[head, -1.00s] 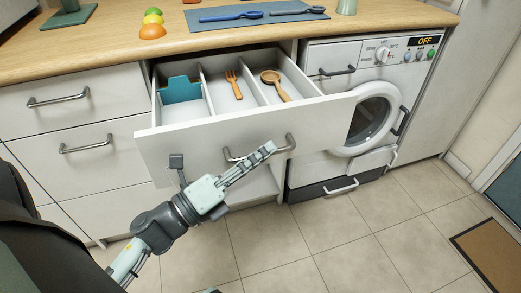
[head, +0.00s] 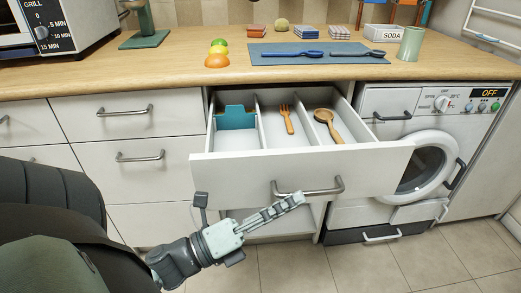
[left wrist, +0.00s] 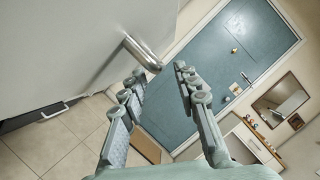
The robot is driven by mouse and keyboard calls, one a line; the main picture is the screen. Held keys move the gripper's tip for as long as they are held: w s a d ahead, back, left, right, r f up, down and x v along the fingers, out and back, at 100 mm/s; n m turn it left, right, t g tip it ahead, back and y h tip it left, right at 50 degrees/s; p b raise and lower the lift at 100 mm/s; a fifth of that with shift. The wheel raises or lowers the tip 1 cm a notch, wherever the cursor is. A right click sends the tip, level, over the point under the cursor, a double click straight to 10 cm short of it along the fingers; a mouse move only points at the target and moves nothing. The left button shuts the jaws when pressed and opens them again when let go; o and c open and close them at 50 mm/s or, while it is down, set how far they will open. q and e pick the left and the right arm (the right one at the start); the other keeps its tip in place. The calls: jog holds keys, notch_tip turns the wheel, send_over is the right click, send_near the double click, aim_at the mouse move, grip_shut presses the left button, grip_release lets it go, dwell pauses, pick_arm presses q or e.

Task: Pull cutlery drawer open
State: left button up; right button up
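The cutlery drawer (head: 235,177) stands pulled out from under the worktop. Its inside shows a teal insert (head: 236,117), a wooden fork (head: 286,118) and a wooden spoon (head: 328,124) in separate compartments. Its grey bar handle (head: 318,191) is on the front panel. My left gripper (head: 294,201) is just in front of and below the handle. In the left wrist view the fingers (left wrist: 160,80) are apart with nothing between them, and the handle end (left wrist: 143,54) shows beyond the left finger. I cannot tell whether they touch. My right gripper is out of view.
A washing machine (head: 430,165) stands right of the drawer, other closed drawers (head: 128,127) to the left. The worktop (head: 180,58) holds a blue mat (head: 265,55) with tools, coloured fruit-like pieces (head: 217,60) and a green cup (head: 411,44). Tiled floor in front is clear.

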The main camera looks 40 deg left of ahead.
pick_arm(q)
jog(key=v, duration=0.7)
jog(key=shift+s, duration=0.2)
jog(key=shift+a+f, duration=0.1)
